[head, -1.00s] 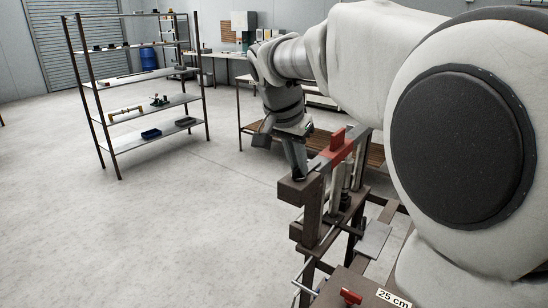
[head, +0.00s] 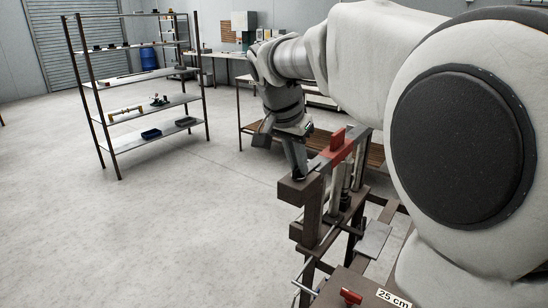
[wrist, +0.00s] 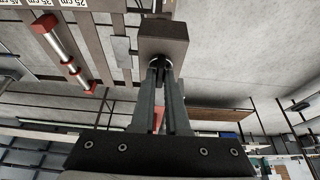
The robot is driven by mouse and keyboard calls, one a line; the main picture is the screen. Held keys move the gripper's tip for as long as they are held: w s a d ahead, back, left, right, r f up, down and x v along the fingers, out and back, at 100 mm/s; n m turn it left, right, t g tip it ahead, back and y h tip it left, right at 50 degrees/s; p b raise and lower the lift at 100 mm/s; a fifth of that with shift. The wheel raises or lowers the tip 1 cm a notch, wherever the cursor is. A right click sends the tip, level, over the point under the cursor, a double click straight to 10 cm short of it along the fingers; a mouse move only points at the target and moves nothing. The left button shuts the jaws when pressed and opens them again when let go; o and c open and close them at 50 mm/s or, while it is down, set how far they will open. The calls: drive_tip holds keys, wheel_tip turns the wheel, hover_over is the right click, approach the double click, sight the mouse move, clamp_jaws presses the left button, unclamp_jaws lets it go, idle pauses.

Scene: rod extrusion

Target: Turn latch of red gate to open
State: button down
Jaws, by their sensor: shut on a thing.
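The red gate (head: 334,150) is a red bar with an upright red tab, set across the top of a brown metal frame in the head view. My gripper (head: 299,175) points down at the left end of the frame, just above its brown end block (head: 291,190). In the wrist view the fingers of my gripper (wrist: 158,70) are shut on a small dark round piece, the latch (wrist: 155,62), against the brown block (wrist: 163,38). The fingers hide most of the latch, so its turn angle cannot be told. A little red shows between the fingers.
A brown bench frame stands below the gate, with a small red handle (head: 350,297) and a "25 cm" label (head: 394,299). A silver rod with red ends (wrist: 66,50) lies beside the block in the wrist view. A shelf rack (head: 150,103) stands behind left. Open floor lies left.

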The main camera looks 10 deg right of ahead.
drive_tip(key=shift+r+m, duration=0.1)
drive_tip(key=shift+m, duration=0.3)
drive_tip(key=m+p, duration=0.1)
drive_tip(key=m+g+h, duration=0.1)
drive_tip(key=m, duration=0.1)
drive_tip(key=shift+w+a+m+p, duration=0.1)
drive_tip(key=shift+w+m+p, duration=0.05)
drive_tip(key=shift+m+p, duration=0.2)
drive_tip(key=m+g+p, duration=0.2)
drive_tip(key=m, duration=0.2)
drive_tip(key=shift+w+r+m, duration=0.1)
drive_tip(key=shift+m, duration=0.15)
drive_tip(key=m+g+p, duration=0.2)
drive_tip(key=m+p, duration=0.1)
drive_tip(key=m, duration=0.2)
drive_tip(key=shift+w+p, duration=0.15)
drive_tip(key=shift+p, duration=0.15)
drive_tip(key=shift+m+g+y+p, duration=0.55)
drive_tip(key=shift+m+p, duration=0.55)
drive_tip(key=shift+m, duration=0.9)
drive_tip(key=c, duration=0.9)
unclamp_jaws()
